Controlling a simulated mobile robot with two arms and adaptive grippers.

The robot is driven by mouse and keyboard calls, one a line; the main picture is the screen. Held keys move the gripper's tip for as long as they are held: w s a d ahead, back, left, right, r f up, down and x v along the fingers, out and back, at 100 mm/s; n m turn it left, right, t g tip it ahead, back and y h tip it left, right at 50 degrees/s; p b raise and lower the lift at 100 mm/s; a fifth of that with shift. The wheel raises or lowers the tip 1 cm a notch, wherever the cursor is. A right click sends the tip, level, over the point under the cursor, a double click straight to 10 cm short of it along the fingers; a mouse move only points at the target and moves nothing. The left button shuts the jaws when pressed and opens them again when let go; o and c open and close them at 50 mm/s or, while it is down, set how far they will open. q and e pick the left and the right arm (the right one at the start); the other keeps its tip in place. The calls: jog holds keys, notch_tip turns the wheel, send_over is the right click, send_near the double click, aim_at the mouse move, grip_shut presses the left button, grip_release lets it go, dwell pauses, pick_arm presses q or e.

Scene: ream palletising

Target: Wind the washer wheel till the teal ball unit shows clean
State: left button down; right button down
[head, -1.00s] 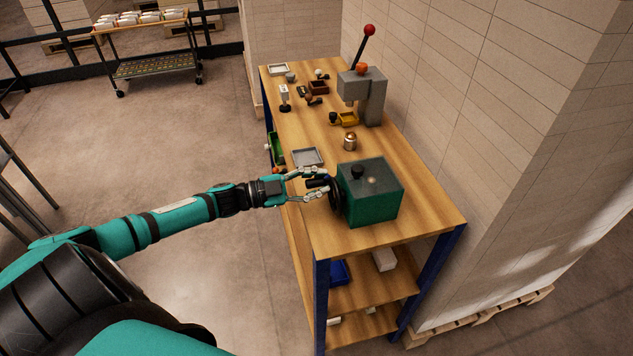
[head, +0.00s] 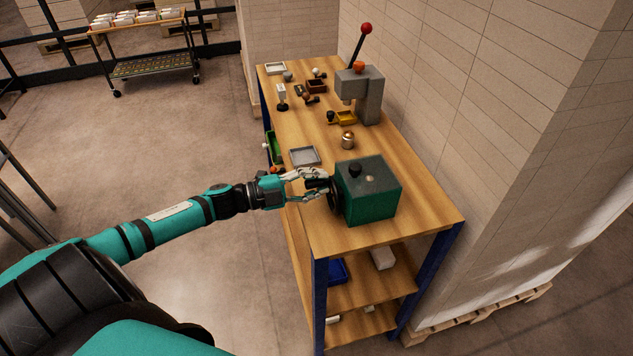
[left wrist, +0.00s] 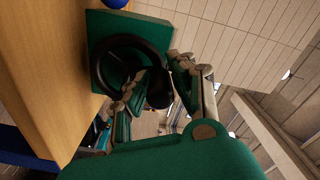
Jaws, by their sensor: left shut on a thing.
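The washer is a dark green box (head: 372,203) near the front end of the bench, with a black knob on top. Its black wheel (head: 335,197) is on the left side; the wheel's ring (left wrist: 99,78) shows in the left wrist view. My left gripper (head: 322,184) is at this wheel, its fingers shut around the dark handle (left wrist: 158,88) that sticks out from it. I cannot make out a teal ball unit. A blue rounded thing (left wrist: 116,3) is cut off at the top of the left wrist view; I cannot tell what it is. My right gripper is out of view.
On the wooden bench (head: 425,213) stand a brass-coloured domed piece (head: 347,141), a grey tray (head: 304,156) and a grey lever press (head: 366,93) with a red knob. Several small items lie farther back.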

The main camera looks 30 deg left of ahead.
pick_arm(q)
jog(key=shift+r, duration=0.1)
jog(key=c, duration=1.4)
grip_release()
jog(key=v, duration=1.2)
jog(key=shift+a, duration=0.1)
